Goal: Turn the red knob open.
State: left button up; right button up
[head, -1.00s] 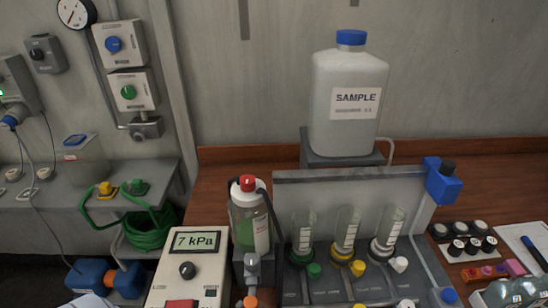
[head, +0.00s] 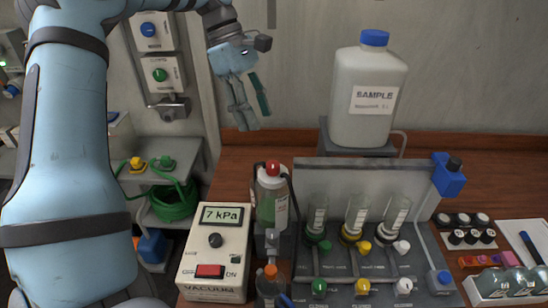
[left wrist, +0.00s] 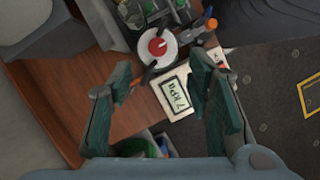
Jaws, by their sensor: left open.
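The red knob (head: 273,167) sits on top of an upright bottle (head: 272,205) holding green liquid, behind the vacuum unit (head: 215,250). In the left wrist view the red knob (left wrist: 157,46) shows from above, with a white mark, on a pale round top. My left gripper (head: 257,118) is open and empty, above and slightly left of the knob, apart from it. In the left wrist view its fingers (left wrist: 160,66) stand wide apart, with the knob between and beyond them. My right gripper is in no view.
A manifold panel (head: 375,265) with several small valves and vials stands right of the bottle. Behind it is a white SAMPLE jug (head: 367,98). The vacuum unit reads 7 kPa. An orange-topped part (head: 270,271) stands in front of the bottle.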

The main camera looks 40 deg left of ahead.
pick_arm(q)
send_near(272, 164)
jog(key=x, duration=0.4)
jog(key=shift+s+a+f, duration=0.2)
jog(key=shift+a+f, duration=0.05)
jog(key=shift+f, duration=0.1)
jog(key=d+f, duration=0.3)
jog(key=shift+w+f, duration=0.35)
jog(key=shift+w, duration=0.05)
jog(key=shift+s+a, duration=0.15)
jog(key=shift+a, duration=0.2)
jog(key=shift+c, duration=0.6)
grip_shut()
